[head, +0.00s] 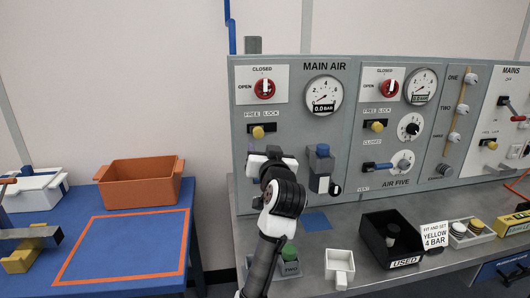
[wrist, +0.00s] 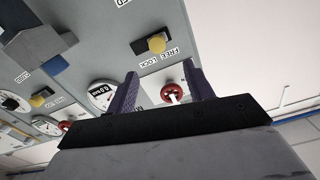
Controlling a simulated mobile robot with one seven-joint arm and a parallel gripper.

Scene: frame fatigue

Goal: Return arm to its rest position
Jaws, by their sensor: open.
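My arm reaches up in front of the grey control panel (head: 348,82) in the head view, above the grey bench. The gripper's fingers are hard to make out there. In the wrist view my gripper (wrist: 163,80) is open, with two dark fingers apart and nothing held between them. Beyond the fingers the wrist view shows a red MAIN AIR knob (wrist: 172,92), a gauge (wrist: 102,95) and a yellow FREE/LOCK knob (wrist: 156,43). The same red knob (head: 264,88) and yellow knob (head: 258,132) show in the head view. I see no contact between fingers and panel.
A blue-grey unit (head: 321,168) stands on the panel just right of my arm. On the bench are a black USED bin (head: 376,232), a white scoop-like tray (head: 340,265) and a sign (head: 434,235). A blue table (head: 85,224) with an orange bin (head: 140,184) stands left.

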